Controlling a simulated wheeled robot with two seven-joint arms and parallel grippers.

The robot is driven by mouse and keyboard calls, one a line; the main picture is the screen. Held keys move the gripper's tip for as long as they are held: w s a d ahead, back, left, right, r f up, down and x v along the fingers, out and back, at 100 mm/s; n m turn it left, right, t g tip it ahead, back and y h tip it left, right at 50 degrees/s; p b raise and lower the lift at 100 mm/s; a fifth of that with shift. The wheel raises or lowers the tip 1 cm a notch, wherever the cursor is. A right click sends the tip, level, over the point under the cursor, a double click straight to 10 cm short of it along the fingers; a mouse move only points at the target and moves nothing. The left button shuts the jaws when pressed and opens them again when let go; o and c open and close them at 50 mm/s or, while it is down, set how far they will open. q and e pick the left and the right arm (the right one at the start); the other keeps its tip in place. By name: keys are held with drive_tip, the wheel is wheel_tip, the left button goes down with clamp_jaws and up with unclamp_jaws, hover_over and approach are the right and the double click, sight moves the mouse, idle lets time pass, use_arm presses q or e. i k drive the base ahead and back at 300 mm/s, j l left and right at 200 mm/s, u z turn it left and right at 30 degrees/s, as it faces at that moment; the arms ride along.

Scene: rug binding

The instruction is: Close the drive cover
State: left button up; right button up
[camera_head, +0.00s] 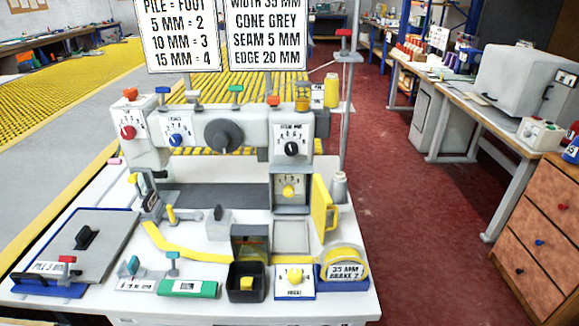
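A yellow panel with a handle (321,208), which looks like the drive cover, stands swung out at the right side of the sewing machine's right column. It is upright and apart from the front of the column. Whether the panel's hinge edge meets the column is too small to tell. Neither of my grippers shows in the head view.
A grey cone of thread (339,188) on a stand is close to the panel's right. A yellow tape roll (343,264), black bin (246,282) and knob box (294,281) line the table's front. A pale flat plate (291,236) lies below the recess.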

sight(321, 198)
drive_tip(key=i+l+u, duration=0.1)
drive_tip(key=l+u, duration=0.25)
drive_tip(key=l, duration=0.35)
drive_tip(key=l+u, duration=0.3)
drive_tip(key=l, duration=0.4)
drive_tip(key=l+u, duration=0.35)
drive_tip(key=l, duration=0.4)
drive_tip(key=i+j+u, duration=0.1)
drive_tip(key=u, duration=0.25)
drive_tip(key=i+j+u, duration=0.1)
drive_tip(key=i+u, duration=0.2)
drive_tip(key=k, duration=0.05)
